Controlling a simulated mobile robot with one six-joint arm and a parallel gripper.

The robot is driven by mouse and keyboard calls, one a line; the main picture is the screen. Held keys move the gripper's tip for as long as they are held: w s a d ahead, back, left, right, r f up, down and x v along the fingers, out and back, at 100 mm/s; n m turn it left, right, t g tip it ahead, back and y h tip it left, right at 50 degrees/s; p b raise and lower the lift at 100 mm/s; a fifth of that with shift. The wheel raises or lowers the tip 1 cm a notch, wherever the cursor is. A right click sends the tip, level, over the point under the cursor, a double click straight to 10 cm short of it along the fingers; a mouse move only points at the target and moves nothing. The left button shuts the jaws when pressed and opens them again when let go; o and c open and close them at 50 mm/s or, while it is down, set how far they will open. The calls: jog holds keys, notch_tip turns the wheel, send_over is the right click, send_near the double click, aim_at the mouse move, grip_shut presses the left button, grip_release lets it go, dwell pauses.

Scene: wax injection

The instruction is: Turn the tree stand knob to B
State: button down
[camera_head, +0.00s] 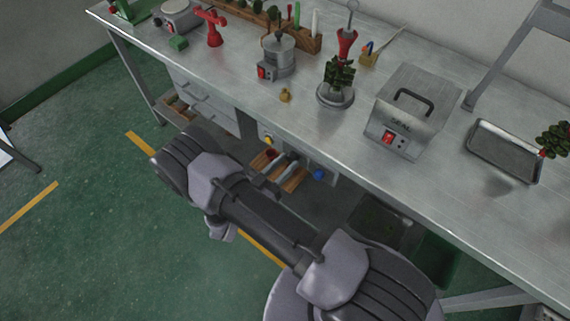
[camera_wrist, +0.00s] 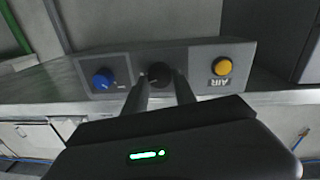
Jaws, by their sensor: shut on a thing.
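A grey control panel (camera_wrist: 205,62) fills the middle of the wrist view. It carries a blue knob (camera_wrist: 103,79), a black knob (camera_wrist: 159,74) and a yellow button (camera_wrist: 222,66) beside an upside-down AIR label. My gripper (camera_wrist: 161,82) is shut on the black knob, with one finger on each side. The knob's pointer and any letter marks are too small or hidden to read. In the head view the tree stand (camera_head: 335,96), a round metal base with a green tree (camera_head: 340,72), stands on the bench.
The steel bench (camera_head: 225,90) runs above the panel. Green floor (camera_head: 75,220) lies open at the left.

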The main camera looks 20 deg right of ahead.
jog(key=shift+m, duration=1.9)
jog(key=c, duration=1)
grip_release()
jog(key=p+v, duration=0.2)
jog(key=v, duration=1.5)
jog(key=shift+s+a+r+p, duration=0.1)
jog(key=shift+a+r+p, duration=0.15)
jog(key=shift+p, duration=0.1)
